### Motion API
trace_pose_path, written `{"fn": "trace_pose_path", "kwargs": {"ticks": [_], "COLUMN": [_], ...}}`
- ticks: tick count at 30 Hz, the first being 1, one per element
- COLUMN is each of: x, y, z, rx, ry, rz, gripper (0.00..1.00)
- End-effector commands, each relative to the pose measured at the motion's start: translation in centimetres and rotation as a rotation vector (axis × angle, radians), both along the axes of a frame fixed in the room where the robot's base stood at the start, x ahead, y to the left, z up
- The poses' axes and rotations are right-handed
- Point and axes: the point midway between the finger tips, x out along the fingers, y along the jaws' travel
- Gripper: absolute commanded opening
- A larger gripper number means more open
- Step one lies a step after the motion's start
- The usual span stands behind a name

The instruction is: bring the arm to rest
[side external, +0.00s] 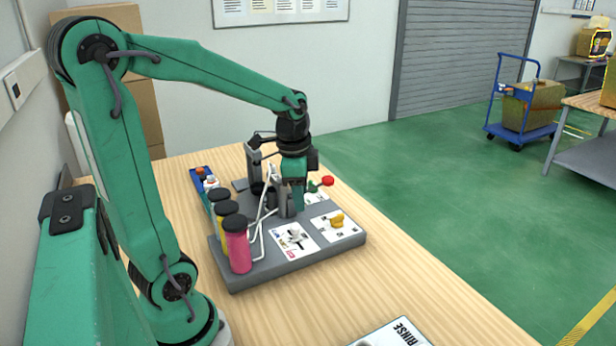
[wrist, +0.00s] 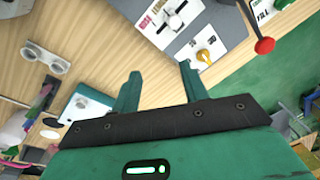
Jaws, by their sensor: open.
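My gripper (side external: 288,208) hangs down over the back part of the grey perfume station in the side view, close to its upright parts. In the wrist view my gripper (wrist: 159,72) has its two green fingers spread apart with nothing between them. The grey station base (side external: 255,273) stands on the wooden table and also shows at the top of the wrist view (wrist: 215,20). Whether the fingers touch the station cannot be told.
Pink (side external: 237,247), yellow and green bottles line the station's left side. A yellow knob (side external: 337,220) and a red ball-ended lever (side external: 327,181) are on its right. A RINSE card (side external: 395,335) lies at the front. The wooden table (side external: 310,295) is clear between them.

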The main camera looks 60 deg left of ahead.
Motion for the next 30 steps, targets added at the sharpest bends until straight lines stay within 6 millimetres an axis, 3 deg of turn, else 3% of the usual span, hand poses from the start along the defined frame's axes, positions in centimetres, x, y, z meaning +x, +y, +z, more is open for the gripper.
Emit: {"fn": "trace_pose_path", "kwargs": {"ticks": [9,18,30], "x": [-2.6,-5.7,-7.9], "y": [-5.1,-9.0,-11.0], "z": [3.4,5.2,5.7], "rx": [-0.031,-0.122,-0.218], "ry": [-0.155,-0.291,-0.367], "rz": [0.205,0.396,0.531], "gripper": [0.44,0.44,0.44]}}
